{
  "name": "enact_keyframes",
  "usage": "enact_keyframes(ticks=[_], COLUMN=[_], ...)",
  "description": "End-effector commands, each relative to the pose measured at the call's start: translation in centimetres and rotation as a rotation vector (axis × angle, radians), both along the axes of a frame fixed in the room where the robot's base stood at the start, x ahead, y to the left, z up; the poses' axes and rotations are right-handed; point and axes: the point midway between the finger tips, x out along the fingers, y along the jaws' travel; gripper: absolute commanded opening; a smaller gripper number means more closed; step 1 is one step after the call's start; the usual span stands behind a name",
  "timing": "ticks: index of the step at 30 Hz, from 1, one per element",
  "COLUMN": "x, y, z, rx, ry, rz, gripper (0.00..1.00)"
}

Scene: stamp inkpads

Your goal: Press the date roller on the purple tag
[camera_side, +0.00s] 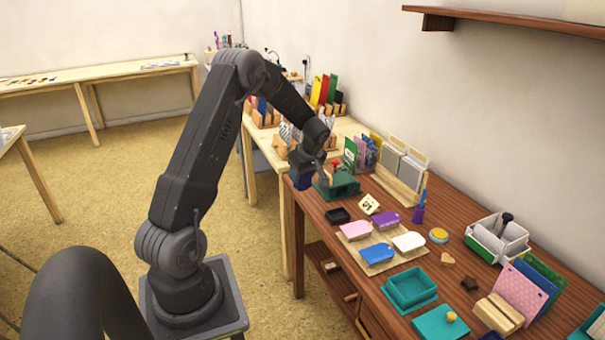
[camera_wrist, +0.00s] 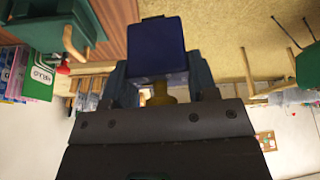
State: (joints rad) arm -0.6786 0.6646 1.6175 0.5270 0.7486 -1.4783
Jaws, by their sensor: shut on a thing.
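My gripper (camera_side: 306,174) is shut on a dark blue block-shaped stamp (camera_side: 303,184), which I take to be the date roller. In the wrist view the dark blue block (camera_wrist: 158,47) sits between the fingers of my gripper (camera_wrist: 160,85), with a short brass-coloured part below it. It is held in the air by the left far end of the wooden table. The purple tag (camera_side: 386,217) lies on a tan board (camera_side: 350,246) beside a pink tag (camera_side: 355,231), a blue tag (camera_side: 376,252) and a white tag (camera_side: 408,241). My gripper is well apart from the purple tag.
A dark green stand (camera_side: 342,186) with a red knob is close right of my gripper. A black pad (camera_side: 338,216), a small numbered card (camera_side: 369,204) and a purple brush-like item (camera_side: 419,210) are around the board. A teal tray (camera_side: 410,287) is nearer the front.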

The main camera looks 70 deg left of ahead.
Motion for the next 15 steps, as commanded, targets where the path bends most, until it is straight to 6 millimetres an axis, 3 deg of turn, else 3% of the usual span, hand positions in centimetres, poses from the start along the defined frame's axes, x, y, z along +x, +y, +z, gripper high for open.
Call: enact_keyframes(ticks=[5, 15], x=[0.8, 6.7], y=[-0.5, -4.2], z=[-0.1, -1.1], rx=[0.000, 0.002], ry=[0.000, -0.003], rz=[-0.073, -0.661], gripper=[0.26, 0.26])
